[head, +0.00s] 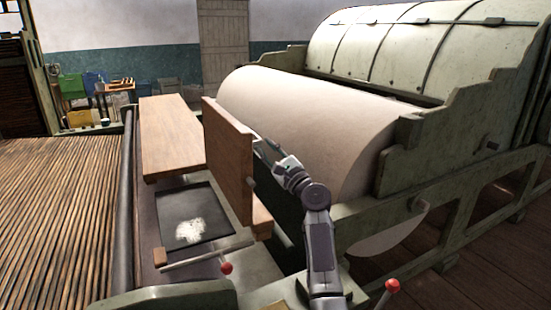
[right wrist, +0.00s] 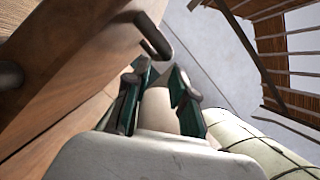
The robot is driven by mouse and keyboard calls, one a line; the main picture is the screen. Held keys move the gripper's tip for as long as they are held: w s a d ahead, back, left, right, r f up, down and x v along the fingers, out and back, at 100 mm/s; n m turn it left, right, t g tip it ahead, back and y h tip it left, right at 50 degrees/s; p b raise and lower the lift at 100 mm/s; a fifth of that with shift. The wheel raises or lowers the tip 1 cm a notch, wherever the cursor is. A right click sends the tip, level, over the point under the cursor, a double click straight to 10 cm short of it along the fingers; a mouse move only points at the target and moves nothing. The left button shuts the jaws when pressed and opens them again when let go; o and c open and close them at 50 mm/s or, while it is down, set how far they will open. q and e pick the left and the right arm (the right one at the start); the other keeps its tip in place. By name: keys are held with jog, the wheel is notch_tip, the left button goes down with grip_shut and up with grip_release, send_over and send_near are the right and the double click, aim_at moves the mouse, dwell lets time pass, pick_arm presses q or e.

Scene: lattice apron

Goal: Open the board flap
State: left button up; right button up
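The board flap (head: 230,160) is a brown wooden panel standing nearly upright in front of the big pale roller. In the right wrist view the wooden panel (right wrist: 75,70) fills the left side, with a grey metal handle end (right wrist: 155,38) sticking out. My right gripper (head: 274,154) is on the roller side of the flap, close to its face. In the right wrist view its two dark green fingers (right wrist: 160,82) are apart with nothing clearly between them. Whether they touch the panel cannot be told. My left gripper is not in view.
A second wooden board (head: 168,135) lies flat to the left of the flap. A dark tray with white fluff (head: 190,230) and a red-knobbed lever (head: 226,268) are in front. The pale roller (head: 310,125) and green machine frame (head: 400,165) crowd the right side.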

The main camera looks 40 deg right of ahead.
jog(key=shift+v, duration=2.3)
